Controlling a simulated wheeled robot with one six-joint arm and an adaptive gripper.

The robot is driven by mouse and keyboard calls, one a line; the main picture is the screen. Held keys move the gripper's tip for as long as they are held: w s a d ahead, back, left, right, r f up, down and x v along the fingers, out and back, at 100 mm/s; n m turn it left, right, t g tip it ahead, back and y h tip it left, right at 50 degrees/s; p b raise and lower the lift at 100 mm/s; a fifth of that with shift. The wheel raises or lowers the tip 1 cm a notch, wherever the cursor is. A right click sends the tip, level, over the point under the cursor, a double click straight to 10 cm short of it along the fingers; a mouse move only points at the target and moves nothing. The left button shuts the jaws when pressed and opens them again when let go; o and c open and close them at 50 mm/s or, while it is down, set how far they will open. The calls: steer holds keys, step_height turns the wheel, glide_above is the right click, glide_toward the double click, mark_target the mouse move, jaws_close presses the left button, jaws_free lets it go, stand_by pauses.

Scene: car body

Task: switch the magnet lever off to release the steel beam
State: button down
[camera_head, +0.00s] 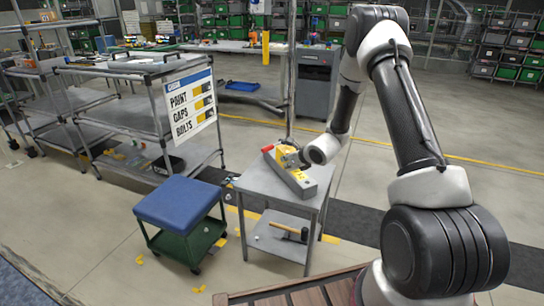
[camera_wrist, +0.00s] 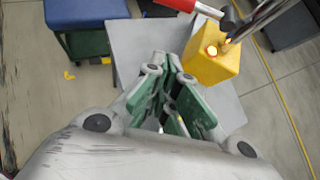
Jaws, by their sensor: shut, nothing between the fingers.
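A yellow lifting magnet (camera_head: 287,156) sits on the grey steel beam (camera_head: 299,181), which lies on a small grey table. Its lever has a red handle (camera_head: 267,149) that points left in the head view. In the wrist view, the yellow magnet (camera_wrist: 209,55) is at the upper right and the red handle (camera_wrist: 178,4) is cut by the top edge. My gripper (camera_wrist: 172,66) is shut and empty, its green fingers together beside the magnet and apart from the red handle. In the head view my wrist hides most of the gripper.
The small grey table (camera_head: 248,184) has a lower shelf with a hammer (camera_head: 290,235). A green stool with a blue seat (camera_head: 179,202) stands to its left. A shelf rack with a sign (camera_head: 192,103) is behind the stool. Open floor lies right of the table.

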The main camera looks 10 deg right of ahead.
mark_target(271, 147)
steer(key=shift+a, duration=0.1)
steer(key=w+a+f, duration=0.2)
steer(key=w+a, duration=0.1)
steer(key=w, duration=0.5)
steer(key=shift+w+a+f, duration=0.2)
steer(key=shift+a, duration=0.05)
